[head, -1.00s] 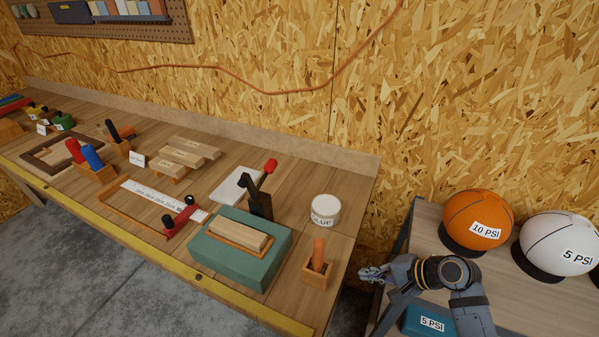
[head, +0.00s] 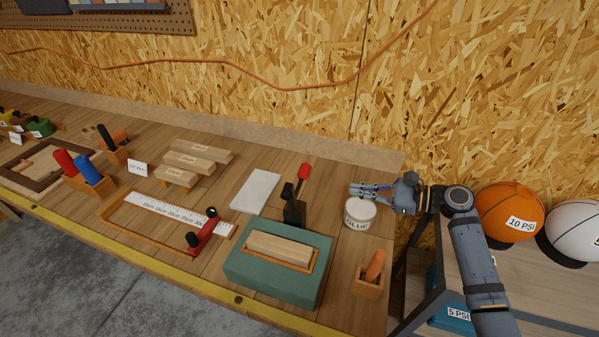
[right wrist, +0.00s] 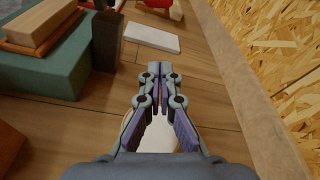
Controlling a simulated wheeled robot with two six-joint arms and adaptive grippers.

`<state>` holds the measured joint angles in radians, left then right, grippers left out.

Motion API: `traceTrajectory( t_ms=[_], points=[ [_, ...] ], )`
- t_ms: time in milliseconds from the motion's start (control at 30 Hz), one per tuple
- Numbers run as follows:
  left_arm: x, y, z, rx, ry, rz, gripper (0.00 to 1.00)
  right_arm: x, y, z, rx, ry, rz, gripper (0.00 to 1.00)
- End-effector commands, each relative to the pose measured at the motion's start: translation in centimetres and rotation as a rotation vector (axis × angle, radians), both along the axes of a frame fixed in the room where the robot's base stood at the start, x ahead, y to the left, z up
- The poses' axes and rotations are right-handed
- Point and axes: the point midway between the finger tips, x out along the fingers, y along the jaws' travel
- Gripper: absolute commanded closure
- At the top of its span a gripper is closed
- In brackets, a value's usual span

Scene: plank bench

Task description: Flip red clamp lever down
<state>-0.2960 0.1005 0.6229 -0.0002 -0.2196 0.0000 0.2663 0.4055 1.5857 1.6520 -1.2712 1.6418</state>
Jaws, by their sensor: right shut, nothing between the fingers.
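The black clamp (head: 293,212) stands at the back edge of the green block (head: 254,272). Its lever sticks up and leans slightly right, with a red grip (head: 304,171) at the top. My right gripper (head: 354,190) is shut and empty, above the glue tin and to the right of the lever, apart from it. In the right wrist view the shut fingertips (right wrist: 158,70) point forward over the bench, and the dark clamp post (right wrist: 106,44) stands to their left. The red grip cannot be made out for sure there. My left gripper is not in view.
The white glue tin (head: 360,213) stands beneath my right gripper. A pale wood piece (head: 278,247) lies in the frame on the green block. A wooden holder (head: 367,289) stands right of it. A white slab (head: 255,190) lies left of the clamp. The wall is behind.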

Motion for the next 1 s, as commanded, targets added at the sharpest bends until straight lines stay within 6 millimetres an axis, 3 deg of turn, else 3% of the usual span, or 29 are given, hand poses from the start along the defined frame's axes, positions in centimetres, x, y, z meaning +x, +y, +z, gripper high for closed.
traceTrajectory(
  t_ms=[367, 867, 1000],
  points=[
    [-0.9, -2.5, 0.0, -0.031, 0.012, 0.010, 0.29, 0.2, 0.5, 0.0, 0.003, 0.001, -0.001, 1.00],
    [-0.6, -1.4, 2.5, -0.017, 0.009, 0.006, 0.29, 3.7, 9.5, -1.9, 0.004, 0.001, 0.003, 1.00],
    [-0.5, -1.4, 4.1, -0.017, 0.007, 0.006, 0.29, 3.4, 10.4, 0.3, 0.000, -0.002, 0.002, 1.00]
  ],
)
